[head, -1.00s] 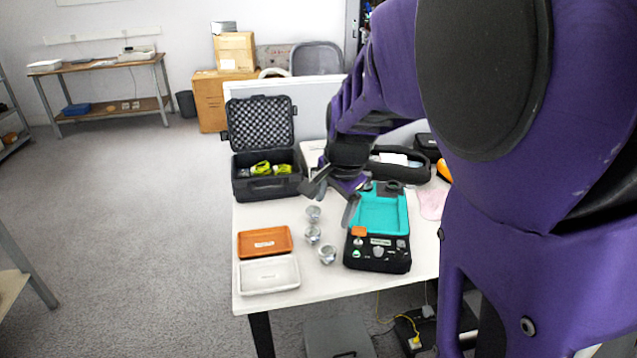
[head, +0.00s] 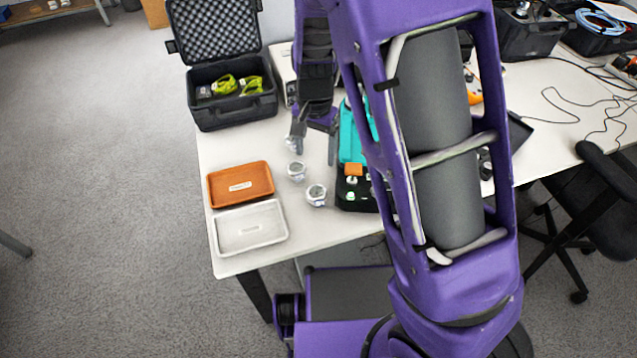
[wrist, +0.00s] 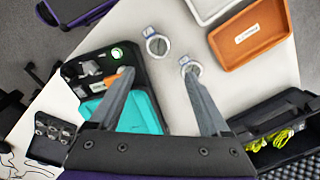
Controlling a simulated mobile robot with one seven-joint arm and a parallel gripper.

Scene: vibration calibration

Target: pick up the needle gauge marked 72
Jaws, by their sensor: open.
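Three round silver gauges stand in a line on the white table: a far one (head: 291,143), a middle one (head: 296,171) and a near one (head: 316,195). Their markings are too small to read, so I cannot tell which is 72. My gripper (head: 315,146) is open, pointing down above the table near the far gauge. In the wrist view, my gripper (wrist: 157,74) has nothing between its fingers. One gauge (wrist: 157,45) shows beyond the gap; another (wrist: 190,67) is at the right fingertip, partly covered. The third is hidden there.
An orange tray (head: 240,192) and a white tray (head: 270,238) lie left of the gauges. A black device with a teal panel (head: 351,146) stands close on the right, partly behind my arm. An open black case (head: 230,117) with yellow-green items is behind.

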